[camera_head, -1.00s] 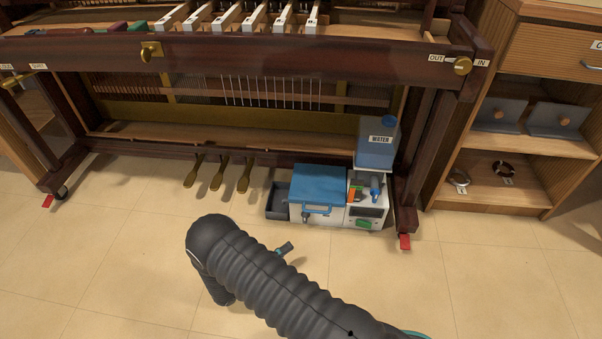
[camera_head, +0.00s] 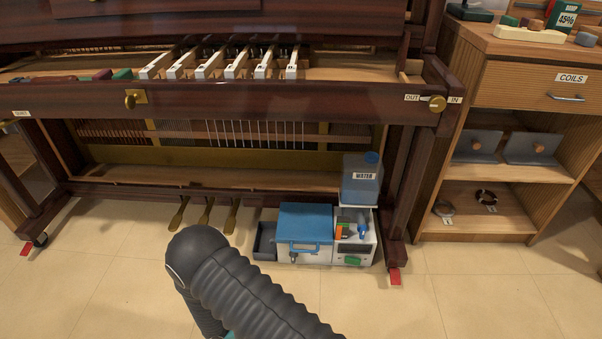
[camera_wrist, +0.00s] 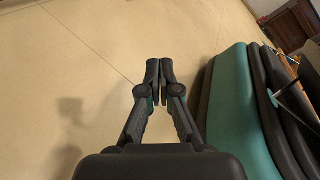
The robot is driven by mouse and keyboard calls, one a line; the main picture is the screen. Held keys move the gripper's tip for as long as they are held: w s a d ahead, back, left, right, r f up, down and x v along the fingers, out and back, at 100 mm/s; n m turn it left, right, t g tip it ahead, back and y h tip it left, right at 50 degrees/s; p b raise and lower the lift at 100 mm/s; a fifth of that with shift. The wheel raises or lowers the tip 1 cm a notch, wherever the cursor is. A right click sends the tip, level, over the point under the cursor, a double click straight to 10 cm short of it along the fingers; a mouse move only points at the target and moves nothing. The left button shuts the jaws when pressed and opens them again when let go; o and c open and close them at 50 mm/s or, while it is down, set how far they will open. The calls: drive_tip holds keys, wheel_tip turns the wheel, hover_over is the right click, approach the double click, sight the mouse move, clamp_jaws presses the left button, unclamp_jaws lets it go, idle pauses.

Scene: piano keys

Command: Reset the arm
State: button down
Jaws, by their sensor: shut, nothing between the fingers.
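My gripper (camera_wrist: 159,82) shows in the wrist view with its dark fingers together and nothing between them. It points over bare floor. In the head view my dark ribbed arm is folded in the lower middle, in front of the piano and apart from it; the gripper is not visible there. The open-fronted piano (camera_head: 330,103) stands across the back, with several white keys (camera_head: 231,65) showing.
A blue-lidded box (camera_head: 305,226) and a blue water container (camera_head: 361,182) stand under the piano's right part, near brass pedals (camera_head: 205,214). A wooden cabinet (camera_head: 512,88) stands at the right. The floor (camera_head: 480,305) in front is clear.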

drive_tip(key=s+d+r+m+g+y+p, duration=0.15)
drive_tip(key=r+m+y, duration=0.25)
drive_tip(key=r+m, duration=0.45)
drive_tip(key=s+d+r+m+g+y+p, duration=0.1)
drive_tip(key=d+r+m+g+y, duration=0.3)
drive_tip(key=r, duration=0.8)
drive_tip(key=s+a+r+m+y+p, duration=0.1)
drive_tip(key=r+m+y+p, duration=0.15)
drive_tip(key=r+m, duration=0.6)
drive_tip(key=s+d+r+m+t+y+p, duration=0.1)
drive_tip(key=d+r, duration=0.3)
drive_tip(key=r, duration=0.4)
drive_tip(key=s+d+r+m+t+y+p, duration=0.1)
drive_tip(key=s+d+r+m+t, duration=0.2)
drive_tip(key=r, duration=0.6)
drive_tip(key=s+d+r+m+t+y+p, duration=0.2)
drive_tip(key=d+r, duration=0.4)
drive_tip(key=r, duration=0.3)
drive_tip(key=shift+s+m+t, duration=0.55)
drive_tip(key=shift+m+t, duration=0.05)
drive_tip(key=shift+t, duration=0.15)
